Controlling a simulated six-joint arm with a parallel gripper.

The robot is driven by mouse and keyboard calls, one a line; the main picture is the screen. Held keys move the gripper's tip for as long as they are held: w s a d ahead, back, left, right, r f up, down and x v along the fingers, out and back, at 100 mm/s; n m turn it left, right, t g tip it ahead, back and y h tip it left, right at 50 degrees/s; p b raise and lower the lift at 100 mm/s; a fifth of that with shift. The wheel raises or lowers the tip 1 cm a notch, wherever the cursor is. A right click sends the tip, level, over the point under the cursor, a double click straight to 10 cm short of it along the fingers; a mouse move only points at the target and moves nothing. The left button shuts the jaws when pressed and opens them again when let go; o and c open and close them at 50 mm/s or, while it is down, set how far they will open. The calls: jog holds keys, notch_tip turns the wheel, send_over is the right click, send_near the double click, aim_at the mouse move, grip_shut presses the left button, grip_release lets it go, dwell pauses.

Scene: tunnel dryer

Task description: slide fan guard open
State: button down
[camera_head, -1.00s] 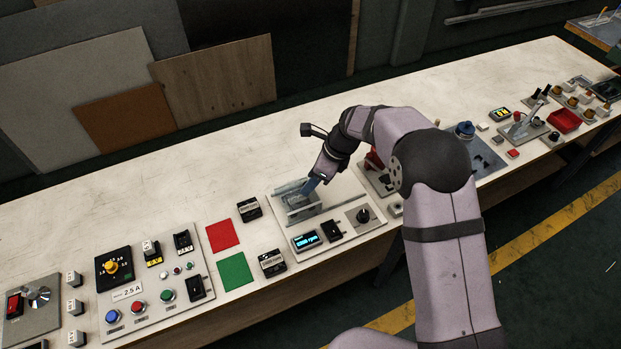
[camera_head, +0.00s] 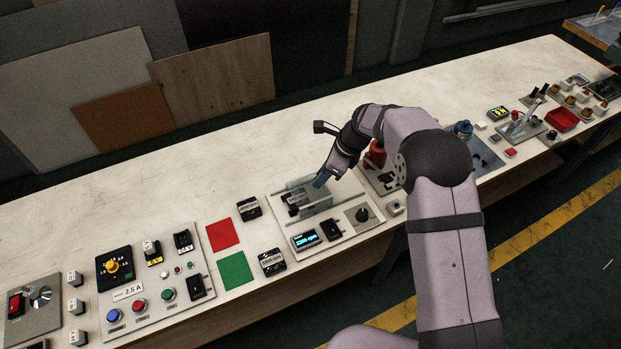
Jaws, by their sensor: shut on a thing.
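The fan guard (camera_head: 318,199) is a grey, box-like cover on a light panel (camera_head: 343,233) near the middle of the bench. A dark fan part (camera_head: 295,206) shows at its left side. My gripper (camera_head: 319,184) is at the upper right edge of the guard. It is shut on the guard, though the small part between its fingers is hard to make out. My wrist hides some of the area behind the guard.
On the same panel are a blue display (camera_head: 305,240), a black switch (camera_head: 332,229) and a black knob (camera_head: 363,214). A red unit (camera_head: 375,155) stands close right of my wrist.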

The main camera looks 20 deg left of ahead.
jog(key=w+d, duration=0.6)
jog(key=shift+w+d, duration=0.2)
jog(key=shift+w, duration=0.05)
jog(key=c, duration=1.6)
grip_release()
jog(key=shift+w+d, duration=0.1)
jog(key=shift+b+v, duration=0.95)
jog(key=shift+v, duration=2.75)
